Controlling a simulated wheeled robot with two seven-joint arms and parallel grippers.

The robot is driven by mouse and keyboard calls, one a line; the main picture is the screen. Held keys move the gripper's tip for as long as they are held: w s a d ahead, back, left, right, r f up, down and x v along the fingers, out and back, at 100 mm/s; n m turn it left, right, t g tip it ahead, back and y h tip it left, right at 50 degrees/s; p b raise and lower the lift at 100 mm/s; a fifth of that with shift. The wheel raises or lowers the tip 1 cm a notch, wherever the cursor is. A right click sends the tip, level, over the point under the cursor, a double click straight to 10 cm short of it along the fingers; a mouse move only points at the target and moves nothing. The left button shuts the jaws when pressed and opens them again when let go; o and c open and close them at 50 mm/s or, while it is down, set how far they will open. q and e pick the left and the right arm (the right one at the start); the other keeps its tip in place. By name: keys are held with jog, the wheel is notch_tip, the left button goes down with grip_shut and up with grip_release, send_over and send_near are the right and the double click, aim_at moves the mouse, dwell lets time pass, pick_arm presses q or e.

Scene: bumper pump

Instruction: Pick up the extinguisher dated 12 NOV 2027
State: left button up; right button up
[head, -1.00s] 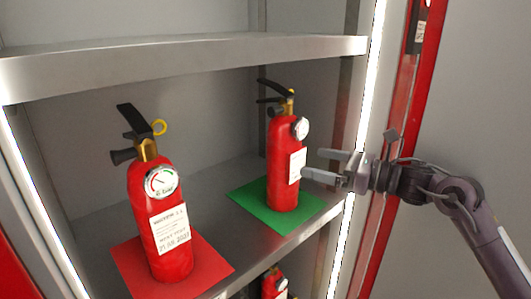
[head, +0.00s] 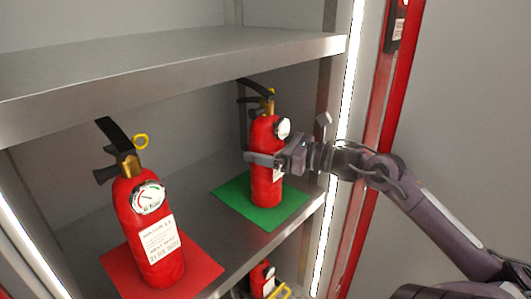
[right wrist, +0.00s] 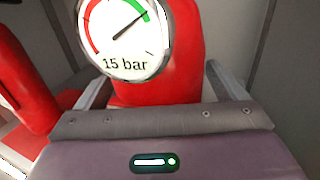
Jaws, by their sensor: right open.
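A red extinguisher (head: 265,184) stands upright on a green mat (head: 228,196) on the middle shelf. Its label is mostly hidden behind my gripper, so I cannot read its date. My right gripper (head: 268,157) is open at this extinguisher's body. In the right wrist view, its two fingers stand on either side of the red body (right wrist: 185,50), below the gauge (right wrist: 122,32) marked 15 bar. Another red extinguisher (head: 128,212) stands on a red mat (head: 205,268) at the left. Its white label (head: 158,240) faces me, but its small date is not clearly legible. My left gripper is not in view.
The upper shelf (head: 180,75) runs above both extinguishers. A lit cabinet edge (head: 345,120) and a red frame (head: 393,110) stand at the right, beside my arm. Part of another extinguisher (head: 262,279) shows on a lower level.

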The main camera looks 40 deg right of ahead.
grip_shut()
jog(key=shift+d+r, duration=0.1)
jog(key=shift+r, duration=0.15)
dwell(0.5)
